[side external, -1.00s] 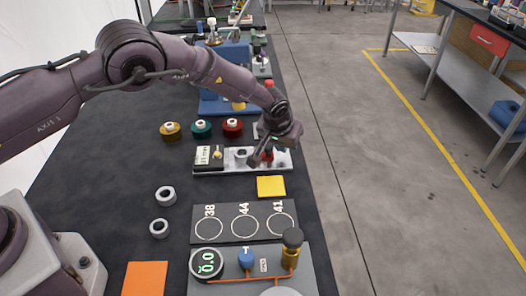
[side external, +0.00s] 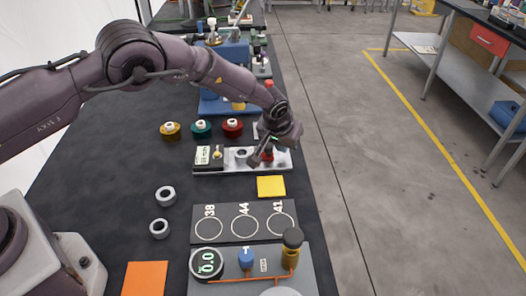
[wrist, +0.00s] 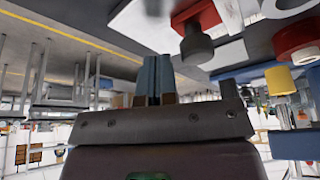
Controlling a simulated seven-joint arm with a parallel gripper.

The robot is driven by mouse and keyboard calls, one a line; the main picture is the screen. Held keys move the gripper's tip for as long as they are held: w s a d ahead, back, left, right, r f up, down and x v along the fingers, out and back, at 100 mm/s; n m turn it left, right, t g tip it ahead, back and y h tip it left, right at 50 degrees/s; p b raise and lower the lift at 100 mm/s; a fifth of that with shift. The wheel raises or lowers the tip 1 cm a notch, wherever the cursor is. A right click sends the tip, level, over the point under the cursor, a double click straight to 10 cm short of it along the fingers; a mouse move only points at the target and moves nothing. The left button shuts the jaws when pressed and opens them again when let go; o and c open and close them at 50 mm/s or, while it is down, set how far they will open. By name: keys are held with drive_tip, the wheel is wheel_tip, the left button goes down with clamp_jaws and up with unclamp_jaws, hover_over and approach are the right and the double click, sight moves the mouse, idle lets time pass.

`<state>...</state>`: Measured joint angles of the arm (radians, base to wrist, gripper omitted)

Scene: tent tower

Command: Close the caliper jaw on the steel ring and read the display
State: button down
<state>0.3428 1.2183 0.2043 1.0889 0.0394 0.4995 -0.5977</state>
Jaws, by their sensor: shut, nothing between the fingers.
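The caliper (side external: 283,167) is a pale metal bar fixture lying across the black bench. Its small display (side external: 202,155) is at the left end, with characters too small to read surely. The steel ring (side external: 241,153) sits on the fixture right of the display. The red jaw (side external: 268,156) is to the right of the ring, partly hidden by my gripper; I cannot tell whether it touches the ring. In the wrist view the red jaw (wrist: 196,14) has a grey knob. My gripper (side external: 253,161) is low between ring and jaw in the picture; its fingers (wrist: 155,80) are together and empty.
Yellow, green and red spools (side external: 232,127) stand behind the caliper. A yellow pad (side external: 271,186) and a dark board with circles (side external: 244,234) lie in front. Two loose rings (side external: 165,196) are at left. A gauge panel (side external: 226,280) is nearest. The bench's right edge is close.

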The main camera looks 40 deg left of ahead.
sight(267, 146)
drive_tip(key=shift+f, duration=0.65)
drive_tip(key=shift+s+a, duration=1.25)
drive_tip(key=shift+a, duration=0.1)
idle(1.9)
drive_tip(key=c, duration=1.3)
unclamp_jaws()
drive_tip(key=shift+o, duration=1.1)
drive_tip(key=shift+a, duration=0.25)
drive_tip(key=shift+d+f, duration=0.1)
drive_tip(key=shift+w+r, duration=0.2)
drive_tip(key=shift+r, duration=2.25)
drive_tip(key=shift+d+r, duration=0.15)
drive_tip(key=shift+r, duration=0.45)
drive_tip(key=shift+d+r, duration=0.15)
drive_tip(key=shift+r, duration=0.45)
drive_tip(key=shift+s, duration=0.1)
